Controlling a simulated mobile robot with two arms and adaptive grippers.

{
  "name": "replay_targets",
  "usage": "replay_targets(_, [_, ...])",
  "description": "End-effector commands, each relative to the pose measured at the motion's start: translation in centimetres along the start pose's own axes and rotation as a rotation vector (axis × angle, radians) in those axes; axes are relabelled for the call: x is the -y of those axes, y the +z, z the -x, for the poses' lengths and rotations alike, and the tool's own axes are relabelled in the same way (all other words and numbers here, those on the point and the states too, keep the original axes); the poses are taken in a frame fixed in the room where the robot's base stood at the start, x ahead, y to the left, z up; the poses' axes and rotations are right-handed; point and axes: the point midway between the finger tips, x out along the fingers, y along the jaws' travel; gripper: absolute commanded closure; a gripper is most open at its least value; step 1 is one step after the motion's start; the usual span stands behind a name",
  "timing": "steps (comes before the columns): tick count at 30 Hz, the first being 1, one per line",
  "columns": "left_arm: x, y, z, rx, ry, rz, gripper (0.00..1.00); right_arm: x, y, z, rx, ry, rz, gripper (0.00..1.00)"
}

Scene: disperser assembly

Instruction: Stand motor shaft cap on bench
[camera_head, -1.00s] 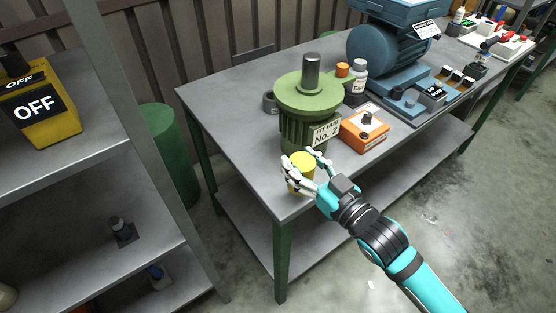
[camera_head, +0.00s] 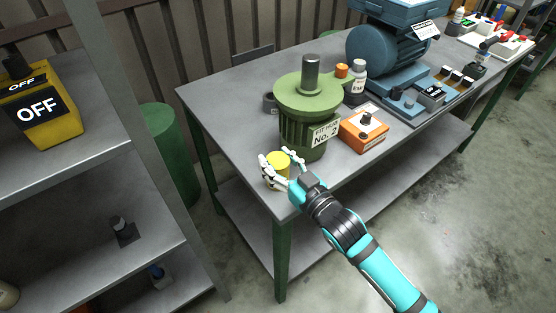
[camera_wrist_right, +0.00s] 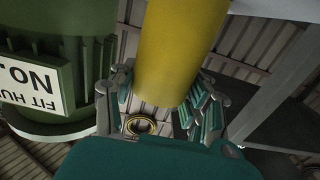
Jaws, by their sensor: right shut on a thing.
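The motor shaft cap (camera_head: 279,165) is a yellow cylinder near the front left corner of the grey bench (camera_head: 227,98). My right gripper (camera_head: 277,156) is shut on it, with fingers on both sides. The cap looks upright. Its lower part is partly hidden by the fingers, and I cannot tell whether it touches the bench top. In the right wrist view the yellow cap (camera_wrist_right: 180,45) fills the space between the fingers. The green motor (camera_head: 305,105), with a bare grey shaft (camera_head: 311,70) on top, stands just behind and to the right of the cap. My left gripper is not in view.
An orange box (camera_head: 364,131) with a black knob sits right of the green motor. A small bottle (camera_head: 358,78) and a blue machine (camera_head: 385,57) stand behind. A shelf with a yellow OFF box (camera_head: 40,112) is at the left. The bench's left part is clear.

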Motion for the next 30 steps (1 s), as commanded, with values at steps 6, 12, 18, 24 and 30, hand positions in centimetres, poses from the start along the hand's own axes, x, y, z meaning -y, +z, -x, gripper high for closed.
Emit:
replay_targets(6, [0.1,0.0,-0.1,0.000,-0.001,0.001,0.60,0.0,0.3,0.0,0.001,0.000,-0.001,0.35])
replay_targets(12, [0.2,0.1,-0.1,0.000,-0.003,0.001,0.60,0.0,0.3,0.0,0.001,0.000,-0.001,0.29])
replay_targets(18, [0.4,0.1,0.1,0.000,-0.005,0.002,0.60,0.0,-0.1,0.2,0.001,0.000,0.000,0.29])
replay_targets(24, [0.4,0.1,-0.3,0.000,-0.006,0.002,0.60,0.0,0.2,3.6,0.004,0.000,-0.001,0.29])
replay_targets(30, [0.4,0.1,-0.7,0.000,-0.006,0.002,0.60,0.0,0.2,8.0,0.004,0.001,-0.001,0.29])
